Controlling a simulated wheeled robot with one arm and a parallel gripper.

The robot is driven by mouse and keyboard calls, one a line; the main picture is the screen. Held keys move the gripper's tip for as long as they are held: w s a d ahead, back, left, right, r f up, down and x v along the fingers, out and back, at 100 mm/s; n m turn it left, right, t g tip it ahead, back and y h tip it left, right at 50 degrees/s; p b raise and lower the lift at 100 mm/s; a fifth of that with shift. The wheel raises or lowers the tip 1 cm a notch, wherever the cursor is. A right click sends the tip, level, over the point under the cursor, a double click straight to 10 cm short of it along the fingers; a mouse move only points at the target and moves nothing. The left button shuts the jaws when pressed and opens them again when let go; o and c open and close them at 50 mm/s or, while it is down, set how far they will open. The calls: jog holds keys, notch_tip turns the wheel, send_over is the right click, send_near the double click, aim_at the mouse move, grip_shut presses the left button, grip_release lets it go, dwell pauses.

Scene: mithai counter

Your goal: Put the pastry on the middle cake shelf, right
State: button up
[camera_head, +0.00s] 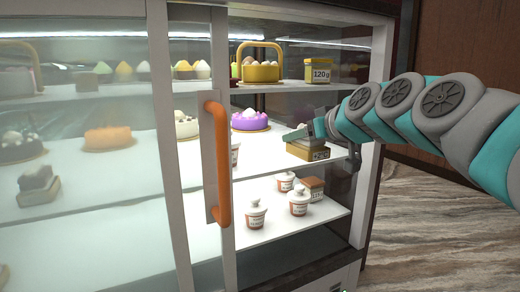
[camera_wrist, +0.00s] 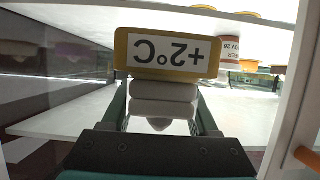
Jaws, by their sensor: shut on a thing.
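My gripper (camera_head: 306,137) reaches in from the right to the right end of the middle shelf (camera_head: 270,144). In the wrist view, which is upside down, its two fingers close on the sides of a pale layered pastry (camera_wrist: 163,101) with a small pointed top. In the head view the gripper and a brownish block with a light label at the shelf's front edge overlap the pastry. A yellow-framed "+2°C" sign (camera_wrist: 168,53) is right by the pastry in the wrist view. I cannot tell whether the pastry rests on the shelf.
A purple cake (camera_head: 250,120) and a white-sided cake (camera_head: 186,126) stand further left on that shelf. Lidded cups (camera_head: 299,203) stand on the lower shelf. A yellow basket (camera_head: 261,69) and a "120 g" box (camera_head: 318,70) are above. The orange door handle (camera_head: 217,165) and glass door are at left.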

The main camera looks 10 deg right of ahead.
jog(key=w+a, duration=0.1)
jog(key=w, duration=0.4)
jog(key=w+a+f, duration=0.1)
jog(key=w+a, duration=0.1)
jog(key=w, duration=0.3)
jog(key=w+a, duration=0.2)
jog(key=w, duration=0.3)
jog(key=shift+w+a+f, duration=0.1)
jog(key=shift+a+f, duration=0.05)
jog(key=shift+f, duration=1.8)
jog(key=shift+f, duration=0.15)
jog(key=o, duration=1.4)
jog(key=shift+r, duration=0.2)
jog(key=v, duration=1.2)
jog(key=shift+f, duration=0.1)
